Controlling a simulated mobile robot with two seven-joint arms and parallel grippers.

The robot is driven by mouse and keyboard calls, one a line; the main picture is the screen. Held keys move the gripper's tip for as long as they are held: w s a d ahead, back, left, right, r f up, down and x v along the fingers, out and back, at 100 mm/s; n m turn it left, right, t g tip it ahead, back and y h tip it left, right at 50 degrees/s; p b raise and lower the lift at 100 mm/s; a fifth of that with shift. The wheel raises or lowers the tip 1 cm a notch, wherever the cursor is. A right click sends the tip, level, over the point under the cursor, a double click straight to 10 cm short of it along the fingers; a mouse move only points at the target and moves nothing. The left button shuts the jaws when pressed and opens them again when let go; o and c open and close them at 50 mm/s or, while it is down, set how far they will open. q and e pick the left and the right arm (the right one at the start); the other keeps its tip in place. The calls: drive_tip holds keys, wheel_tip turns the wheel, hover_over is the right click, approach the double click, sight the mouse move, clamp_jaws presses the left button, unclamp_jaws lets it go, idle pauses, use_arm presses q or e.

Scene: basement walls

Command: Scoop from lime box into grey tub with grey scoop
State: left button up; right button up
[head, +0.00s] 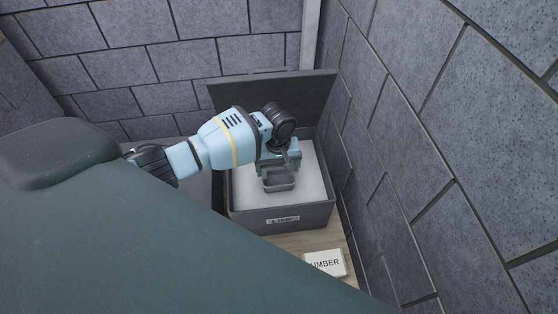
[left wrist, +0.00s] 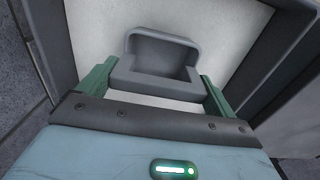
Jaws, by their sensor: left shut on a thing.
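The lime box (head: 284,222) is a dark grey box labelled LIME, with its lid (head: 230,95) standing open at the back. White lime (head: 313,180) fills the inside, and it shows behind the scoop in the left wrist view (left wrist: 220,30). My left gripper (head: 278,160) is over the box, its green fingers shut on the grey scoop (head: 280,181). In the left wrist view the scoop (left wrist: 160,50) sits between the fingers, and its inside looks empty. I cannot tell whether the scoop touches the lime. No grey tub can be made out, and my right gripper is out of view.
A stone block wall (head: 440,150) runs close along the right of the box, and another wall (head: 150,70) stands behind. A pale block with lettering ending UMBER (head: 326,262) lies on the wooden surface (head: 300,242) in front of the box.

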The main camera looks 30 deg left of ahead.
use_arm(q)
drive_tip(key=shift+f, duration=1.1)
drive_tip(key=shift+b, duration=0.3)
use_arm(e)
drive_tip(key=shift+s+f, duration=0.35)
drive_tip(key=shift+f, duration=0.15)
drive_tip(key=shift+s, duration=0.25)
use_arm(q)
drive_tip(key=shift+w+r+p, duration=0.15)
drive_tip(key=shift+r+p, duration=1.85)
drive_tip(key=shift+r, duration=1.2)
drive_tip(key=shift+r+p, duration=1)
drive_tip(key=shift+r, duration=0.8)
drive_tip(key=shift+r+p, duration=0.4)
drive_tip(key=shift+r, duration=2.1)
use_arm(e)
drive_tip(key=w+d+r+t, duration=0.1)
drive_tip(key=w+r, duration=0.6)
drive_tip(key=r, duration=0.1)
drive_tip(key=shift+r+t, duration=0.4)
